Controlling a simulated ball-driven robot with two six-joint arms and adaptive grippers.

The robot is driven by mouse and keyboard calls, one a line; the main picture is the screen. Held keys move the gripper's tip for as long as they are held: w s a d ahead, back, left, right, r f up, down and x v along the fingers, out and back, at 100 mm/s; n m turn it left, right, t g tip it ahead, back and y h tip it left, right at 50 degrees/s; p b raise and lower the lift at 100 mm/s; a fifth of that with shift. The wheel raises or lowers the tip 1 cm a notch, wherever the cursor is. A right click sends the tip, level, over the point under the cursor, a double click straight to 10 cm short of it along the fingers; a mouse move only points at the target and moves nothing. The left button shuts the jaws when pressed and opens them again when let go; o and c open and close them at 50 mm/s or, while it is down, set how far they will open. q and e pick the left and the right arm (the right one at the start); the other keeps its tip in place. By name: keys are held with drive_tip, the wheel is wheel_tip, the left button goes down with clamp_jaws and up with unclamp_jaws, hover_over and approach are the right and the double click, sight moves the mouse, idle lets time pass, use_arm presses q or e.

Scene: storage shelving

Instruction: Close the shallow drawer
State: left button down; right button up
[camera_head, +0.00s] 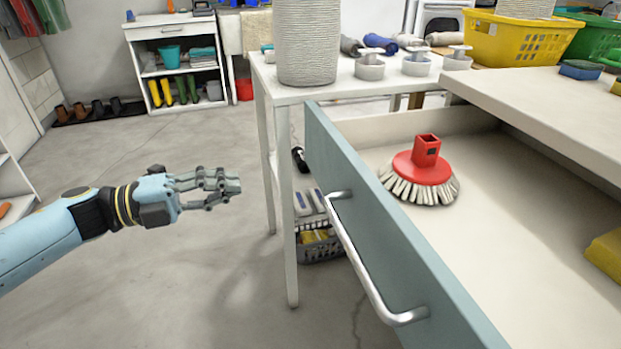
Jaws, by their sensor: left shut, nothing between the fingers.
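The shallow drawer (385,218) is pulled open at the right, with a blue-grey front panel and a pale inside. Its silver bar handle (357,262) is on the outer face of the panel, toward the left. A round brush with a red top (423,170) and white bristles lies inside the drawer, and part of a yellow item (606,254) shows at the right edge. My left gripper (238,186) is shut and empty, in the air to the left of the drawer front, apart from the handle. My right gripper is not in view.
A white table (345,86) with a ribbed pale container (307,45) stands behind the drawer's far end. A dark basket (320,250) sits low beneath it. The counter top (545,95) overhangs the drawer at right. Open concrete floor lies around my left arm.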

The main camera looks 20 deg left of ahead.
sight(325, 169)
use_arm(q)
drive_tip(key=shift+m+g, duration=0.3)
drive_tip(key=x, duration=0.8)
drive_tip(key=b+x, duration=0.1)
drive_tip(key=x, duration=0.3)
drive_tip(key=shift+d+r, duration=0.4)
drive_tip(key=shift+d, duration=0.1)
drive_tip(key=shift+w+d, duration=0.3)
drive_tip(key=shift+d, duration=0.2)
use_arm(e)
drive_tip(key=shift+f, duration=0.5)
use_arm(q)
drive_tip(key=shift+w+d, duration=0.1)
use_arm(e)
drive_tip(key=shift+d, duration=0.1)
